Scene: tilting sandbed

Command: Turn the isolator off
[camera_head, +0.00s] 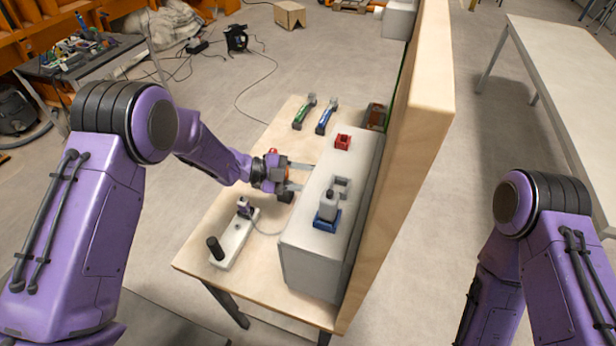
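A long grey box (310,240) stands on the wooden table against an upright wooden panel. No part of it can be told for sure as the isolator; its left side is partly hidden by my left gripper. My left gripper (300,177) is at that left side, with its two fingers apart and pointing right at the box. Contact cannot be told. A small dark block (286,197) shows just below the fingers. My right gripper is out of view; only my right arm shows at the lower right.
On the box are a red square holder (343,142), a grey bracket (342,187) and a blue holder (327,222) with a grey bottle-like piece. A white base (233,243) with a black knob lies front left. Two tools (325,118) lie at the back. The upright panel (415,130) blocks the right.

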